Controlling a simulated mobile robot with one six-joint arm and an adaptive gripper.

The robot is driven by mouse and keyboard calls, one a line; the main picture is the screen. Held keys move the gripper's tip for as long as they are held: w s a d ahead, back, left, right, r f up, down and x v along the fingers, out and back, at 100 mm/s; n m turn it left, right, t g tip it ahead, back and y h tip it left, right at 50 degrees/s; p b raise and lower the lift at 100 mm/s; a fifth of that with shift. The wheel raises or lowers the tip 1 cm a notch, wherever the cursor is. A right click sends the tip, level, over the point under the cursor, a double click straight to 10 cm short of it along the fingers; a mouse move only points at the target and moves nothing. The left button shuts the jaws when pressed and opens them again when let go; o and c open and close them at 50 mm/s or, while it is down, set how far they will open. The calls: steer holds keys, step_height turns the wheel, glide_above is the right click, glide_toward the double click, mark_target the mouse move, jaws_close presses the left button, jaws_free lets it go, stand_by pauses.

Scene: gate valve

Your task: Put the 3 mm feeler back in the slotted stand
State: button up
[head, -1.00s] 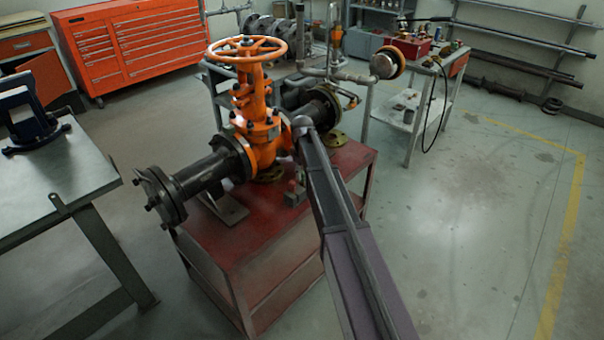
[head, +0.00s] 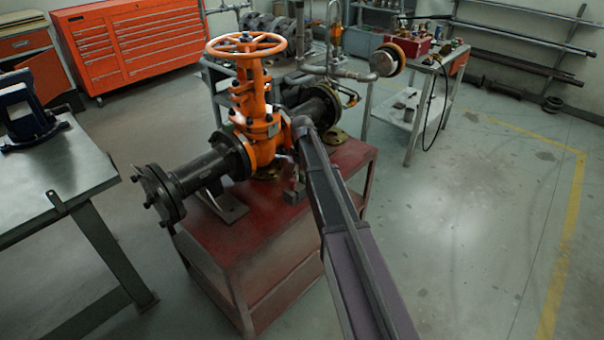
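I cannot make out the 3 mm feeler. A small grey block (head: 295,192) sits on the red cart (head: 235,238) beside my arm; it is too small to tell whether it is the slotted stand. The orange gate valve (head: 258,115) stands on the cart between dark pipe flanges. My arm reaches from the lower right to the valve's right side, and its far end is close to the valve body and right flange. My gripper is hidden behind the arm and valve, so its fingers and anything in them do not show.
A workbench (head: 75,165) with a dark blue vise (head: 28,115) is at the left. An orange tool chest (head: 135,45) stands behind. A side table (head: 405,115) with a red box (head: 410,45) is at the back right. The right floor is clear.

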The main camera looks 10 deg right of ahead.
steer(key=shift+r, duration=0.15)
step_height(320, 180, up, 11)
steer(key=p, duration=1.1)
steer(key=shift+r+p, duration=0.15)
steer(key=shift+p, duration=0.15)
stand_by(1.0)
steer(key=s+r+m+p, duration=0.2)
steer(key=s+m, duration=0.1)
steer(key=s, duration=1.1)
steer(key=s+r+m+p, duration=0.1)
steer(key=s+m, duration=0.3)
steer(key=s, duration=1.1)
steer(key=shift+a+r+p, duration=0.3)
steer(key=shift+r+p, duration=0.1)
stand_by(0.4)
